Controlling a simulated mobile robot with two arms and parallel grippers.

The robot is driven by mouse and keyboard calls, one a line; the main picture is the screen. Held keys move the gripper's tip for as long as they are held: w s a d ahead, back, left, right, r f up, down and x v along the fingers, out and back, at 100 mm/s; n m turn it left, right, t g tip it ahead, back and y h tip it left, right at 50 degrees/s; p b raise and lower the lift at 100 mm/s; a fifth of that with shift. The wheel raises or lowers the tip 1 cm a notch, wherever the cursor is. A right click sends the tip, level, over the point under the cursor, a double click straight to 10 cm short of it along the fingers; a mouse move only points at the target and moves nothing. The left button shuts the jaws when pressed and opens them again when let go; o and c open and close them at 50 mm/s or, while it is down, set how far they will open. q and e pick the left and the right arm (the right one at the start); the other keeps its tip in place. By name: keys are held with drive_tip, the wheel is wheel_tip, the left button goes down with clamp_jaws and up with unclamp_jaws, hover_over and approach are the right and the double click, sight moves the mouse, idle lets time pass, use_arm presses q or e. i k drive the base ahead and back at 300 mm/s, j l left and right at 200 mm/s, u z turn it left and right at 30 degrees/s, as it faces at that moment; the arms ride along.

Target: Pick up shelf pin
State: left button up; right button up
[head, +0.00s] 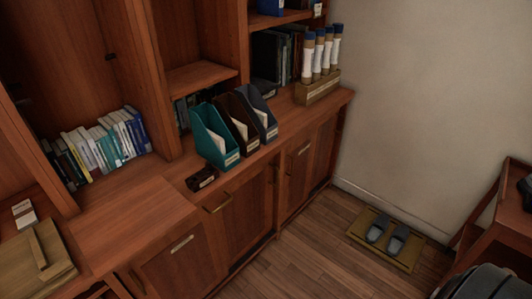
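I cannot make out a shelf pin in the head view. A small dark brown box or tray (201,179) with a pale label sits on the wooden counter in front of the teal magazine file (213,136). What is inside it is too small to tell. Neither of my grippers is in view.
Brown (236,117) and grey (262,115) magazine files stand beside the teal one. Books (100,145) lean in the left bay. White tubes with blue caps (318,57) stand in a wooden holder. Slippers (387,236) rest on a floor mat. The counter (125,220) is bare at front left.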

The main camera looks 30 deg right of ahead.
sight(207, 164)
drive_tip(key=i+l+z, duration=0.1)
drive_tip(key=z, duration=0.3)
drive_tip(key=i+u, duration=0.25)
drive_tip(key=i, duration=0.3)
drive_tip(key=i+l+u, duration=0.1)
drive_tip(key=i+u, duration=0.15)
drive_tip(key=i, duration=0.3)
drive_tip(key=k+j+z, duration=0.25)
drive_tip(key=j, duration=0.2)
drive_tip(key=k+j+z, duration=0.25)
drive_tip(key=j, duration=0.2)
